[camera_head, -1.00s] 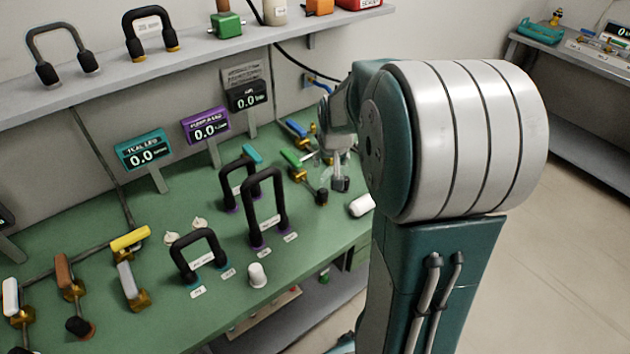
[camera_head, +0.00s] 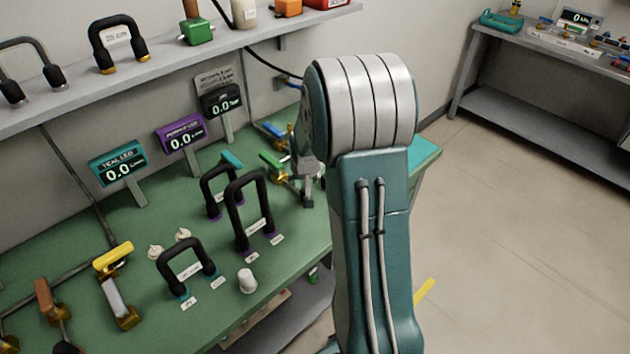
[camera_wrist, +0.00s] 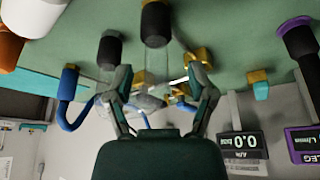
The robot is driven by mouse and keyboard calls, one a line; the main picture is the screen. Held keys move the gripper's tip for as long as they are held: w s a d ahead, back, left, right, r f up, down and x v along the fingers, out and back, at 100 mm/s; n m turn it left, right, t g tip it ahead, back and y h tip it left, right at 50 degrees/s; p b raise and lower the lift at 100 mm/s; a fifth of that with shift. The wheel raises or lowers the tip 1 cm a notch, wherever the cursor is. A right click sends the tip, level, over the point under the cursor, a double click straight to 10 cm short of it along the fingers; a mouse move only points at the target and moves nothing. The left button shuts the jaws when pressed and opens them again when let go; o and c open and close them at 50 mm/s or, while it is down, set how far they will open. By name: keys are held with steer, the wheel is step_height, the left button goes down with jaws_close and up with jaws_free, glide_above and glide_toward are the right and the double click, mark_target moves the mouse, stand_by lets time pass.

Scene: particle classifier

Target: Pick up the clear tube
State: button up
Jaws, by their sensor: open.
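In the wrist view, my gripper (camera_wrist: 159,80) has its two fingers spread apart over the green bench. Faint see-through edges of what looks like the clear tube (camera_wrist: 157,62) run between and just beyond the fingertips, below a black sleeve (camera_wrist: 155,22). Its full outline is hard to make out, and I cannot tell whether the fingers touch it. In the head view, my arm hides most of the gripper and the clear tube cannot be picked out.
Brass fittings (camera_wrist: 200,58) and a blue-handled valve (camera_wrist: 68,98) crowd the fingers. Black hose loops (camera_head: 254,212) and a white cap (camera_head: 247,281) stand on the green bench (camera_head: 215,325). Gauge displays (camera_head: 180,134) line its back, below a shelf (camera_head: 155,75). Floor at right is open.

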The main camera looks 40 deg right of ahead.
steer(key=shift+w+d+f, duration=0.1)
steer(key=shift+w+f, duration=0.1)
steer(key=shift+f, duration=0.2)
steer(key=shift+d, duration=0.2)
steer(key=shift+c, duration=0.4)
jaws_close()
steer(key=shift+a, duration=0.1)
steer(key=shift+r, duration=0.1)
